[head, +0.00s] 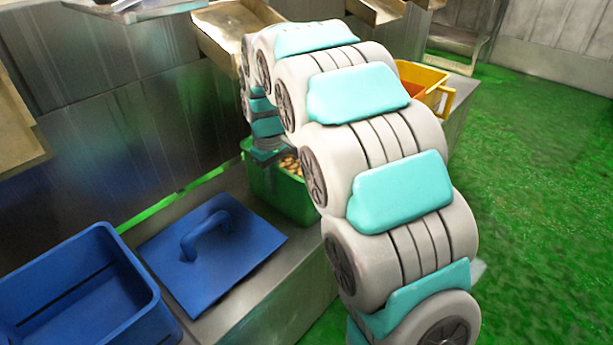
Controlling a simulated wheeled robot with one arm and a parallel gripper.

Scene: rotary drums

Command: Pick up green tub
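The green tub (277,196) stands on the grey metal bench, behind my arm, and holds many small brownish-yellow pieces. My arm hides its right part. My arm arches over from the lower right and bends down at its far end. My gripper (267,152) is at the tub's back left rim, as seen here. It is small and partly covered by the arm, so I cannot tell whether its fingers are open or shut, or whether they touch the rim.
A blue lid with a handle (252,243) lies left of the tub. An empty blue tub (140,322) stands farther left. A yellow container (432,77) with something orange inside is behind my arm. Metal chutes (213,37) overhang the bench. Green floor (540,200) is open at right.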

